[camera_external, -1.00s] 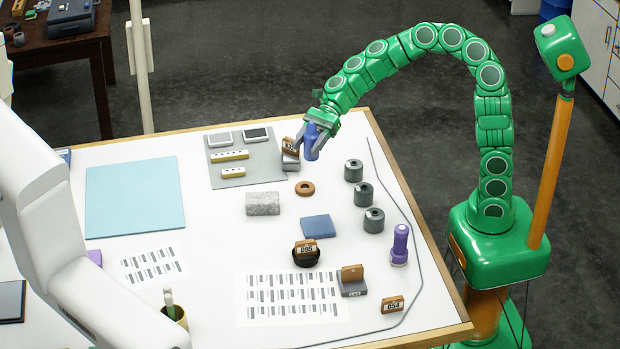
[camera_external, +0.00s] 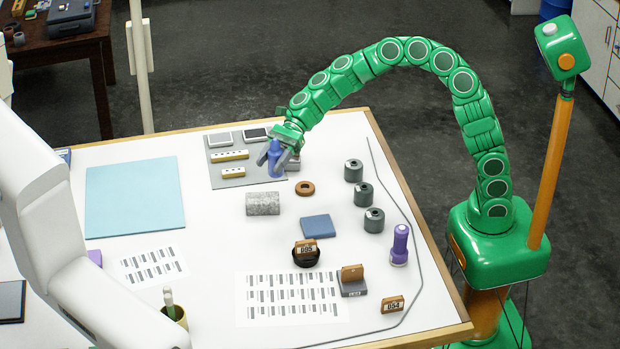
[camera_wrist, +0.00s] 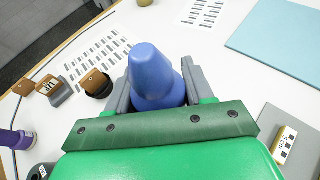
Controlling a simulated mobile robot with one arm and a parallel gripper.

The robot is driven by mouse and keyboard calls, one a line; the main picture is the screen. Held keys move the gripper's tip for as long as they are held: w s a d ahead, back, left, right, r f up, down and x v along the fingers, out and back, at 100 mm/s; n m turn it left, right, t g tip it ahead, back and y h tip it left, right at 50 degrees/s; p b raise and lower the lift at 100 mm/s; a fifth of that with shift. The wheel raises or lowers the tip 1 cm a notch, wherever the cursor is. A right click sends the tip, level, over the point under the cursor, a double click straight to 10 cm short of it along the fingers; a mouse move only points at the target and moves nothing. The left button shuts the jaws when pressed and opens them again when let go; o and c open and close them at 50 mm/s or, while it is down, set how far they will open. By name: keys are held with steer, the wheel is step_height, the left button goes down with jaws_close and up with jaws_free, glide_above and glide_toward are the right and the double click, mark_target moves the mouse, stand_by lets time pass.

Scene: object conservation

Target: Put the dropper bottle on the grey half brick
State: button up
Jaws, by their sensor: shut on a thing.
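The blue dropper bottle (camera_external: 275,158) is held between the fingers of my gripper (camera_external: 274,162), over the front right part of the grey board near the far side of the table. In the wrist view the bottle (camera_wrist: 153,70) shows its tapered nozzle, with the grey fingers of my gripper (camera_wrist: 157,92) closed on both sides. The speckled grey half brick (camera_external: 263,204) lies on the white table, nearer the camera than the bottle and a little left of it. Nothing rests on the brick. In the wrist view I cannot make it out.
A brown ring (camera_external: 305,188), a blue pad (camera_external: 316,226) and several dark grey cylinders stand right of the brick. A purple bottle-like thing (camera_external: 399,245) stands near the right edge. The grey board (camera_external: 227,171) holds several small items. Table left of the brick is clear.

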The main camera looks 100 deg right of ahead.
steer(key=shift+w+d+f, duration=0.15)
steer(key=shift+w+f, duration=0.95)
steer(key=shift+f, duration=0.3)
steer(key=shift+w+d+f, duration=0.15)
steer(key=shift+w+f, duration=0.9)
steer(key=shift+f, duration=1.7)
steer(key=shift+f, duration=0.1)
steer(key=o, duration=1.1)
steer(key=shift+c, duration=0.2)
steer(key=shift+s, duration=0.1)
steer(key=v, duration=1.2)
